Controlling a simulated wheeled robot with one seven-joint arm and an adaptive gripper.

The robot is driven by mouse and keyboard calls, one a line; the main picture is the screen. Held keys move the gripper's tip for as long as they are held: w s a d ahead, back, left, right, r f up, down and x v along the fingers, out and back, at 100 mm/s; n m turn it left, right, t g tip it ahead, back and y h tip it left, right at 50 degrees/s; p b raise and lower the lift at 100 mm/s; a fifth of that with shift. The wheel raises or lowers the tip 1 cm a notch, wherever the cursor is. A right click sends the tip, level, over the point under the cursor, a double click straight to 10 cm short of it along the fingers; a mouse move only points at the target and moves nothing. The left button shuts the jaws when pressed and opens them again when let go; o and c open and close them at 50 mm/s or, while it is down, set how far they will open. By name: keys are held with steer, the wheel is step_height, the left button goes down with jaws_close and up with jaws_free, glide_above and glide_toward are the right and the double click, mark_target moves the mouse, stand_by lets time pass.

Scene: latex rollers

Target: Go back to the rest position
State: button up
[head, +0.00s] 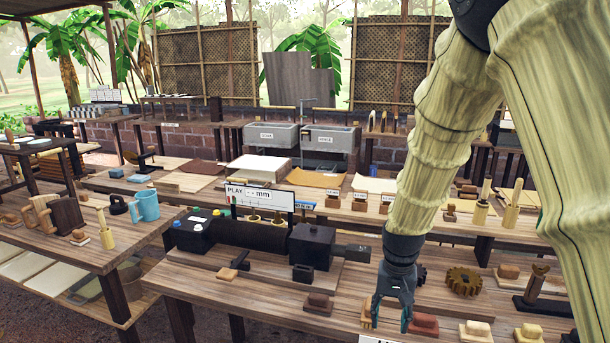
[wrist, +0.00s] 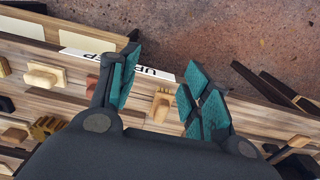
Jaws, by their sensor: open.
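My gripper (head: 391,312) hangs at the end of my arm on the right side of the head view, fingers pointing down over the front part of the near workbench (head: 190,285). Its fingers are apart with nothing between them. In the wrist view my gripper (wrist: 154,97) shows two teal-padded fingers spread wide. A small wooden block with a knob (wrist: 160,107) lies beyond the gap between them. I cannot tell the exact height of the fingertips above the bench.
Near my gripper are a reddish block (head: 424,325), a dark toothed gear (head: 463,281) and a pale knobbed block (head: 476,331). A black box (head: 312,246) and a PLAY gauge board (head: 260,198) stand to the left. A white label (wrist: 120,64) marks the bench edge; bare floor (wrist: 220,30) lies beyond.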

steer(key=s+d+f, duration=0.1)
steer(key=s+f, duration=0.3)
steer(key=f, duration=0.4)
steer(key=s+d+f+n, duration=0.1)
steer(key=s+f, duration=0.3)
steer(key=f, duration=0.3)
steer(key=s+f, duration=0.4)
steer(key=f, duration=0.4)
steer(key=s+f+n, duration=0.1)
steer(key=s+f, duration=0.5)
steer(key=s, duration=0.5)
steer(key=s+f, duration=0.6)
steer(key=s, duration=0.6)
steer(key=shift+d+f+n, duration=0.2)
steer(key=shift+d+n, duration=0.2)
steer(key=shift+d, duration=0.05)
